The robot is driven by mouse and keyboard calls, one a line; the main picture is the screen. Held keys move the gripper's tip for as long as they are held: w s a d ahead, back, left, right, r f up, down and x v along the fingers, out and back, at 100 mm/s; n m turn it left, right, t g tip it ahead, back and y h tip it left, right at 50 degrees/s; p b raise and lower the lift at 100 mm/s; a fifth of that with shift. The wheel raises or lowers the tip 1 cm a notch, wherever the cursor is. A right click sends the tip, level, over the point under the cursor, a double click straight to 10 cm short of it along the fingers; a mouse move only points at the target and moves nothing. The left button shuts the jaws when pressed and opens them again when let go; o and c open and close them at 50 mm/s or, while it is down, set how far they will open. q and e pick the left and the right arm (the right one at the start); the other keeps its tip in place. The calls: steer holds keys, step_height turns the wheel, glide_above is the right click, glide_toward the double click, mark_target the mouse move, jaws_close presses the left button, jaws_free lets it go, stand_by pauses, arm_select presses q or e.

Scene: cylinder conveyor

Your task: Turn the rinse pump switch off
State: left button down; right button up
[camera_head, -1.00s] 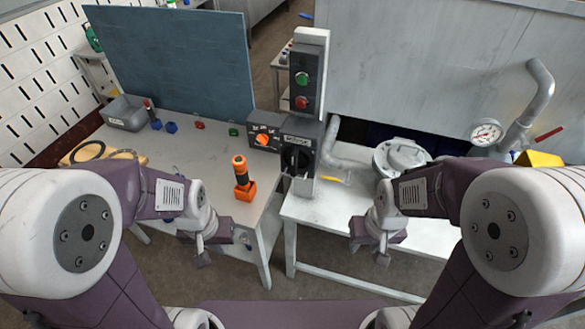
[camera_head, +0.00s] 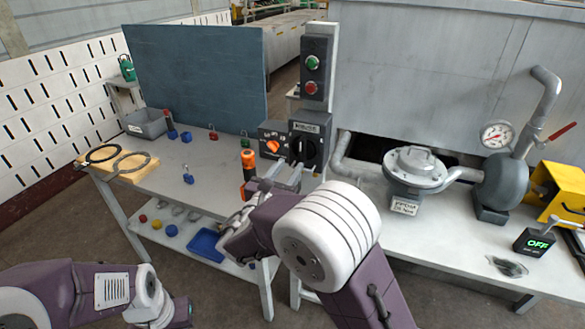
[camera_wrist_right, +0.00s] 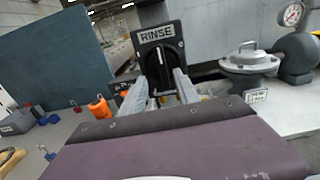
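The rinse switch (camera_head: 304,148) is a black rotary knob on a dark box with a RINSE plate, mounted on the post between the two tables. Its handle looks roughly upright. My right gripper (camera_head: 285,178) is raised in front of it, fingers pointing at it. In the right wrist view the two fingers (camera_wrist_right: 160,92) are apart, one on each side of the knob (camera_wrist_right: 158,66). I cannot tell whether they touch it. My left gripper (camera_head: 172,312) is low at the bottom left, its fingers not clearly shown.
A box with an orange knob (camera_head: 272,146) sits just left of the switch. An orange-and-black tool (camera_head: 249,172) stands near my right gripper. Green (camera_head: 312,62) and red buttons (camera_head: 311,87) are above. A grey pump (camera_head: 414,168) and an OFF display (camera_head: 536,242) are right.

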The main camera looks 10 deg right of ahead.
mark_target(300, 153)
steer(key=p+x, duration=0.1)
steer(key=x, duration=0.8)
steer(key=shift+s+d+r+p, duration=0.1)
steer(key=shift+d+r+p, duration=0.1)
steer(key=shift+d+p, duration=0.1)
steer(key=shift+a, duration=0.15)
jaws_close()
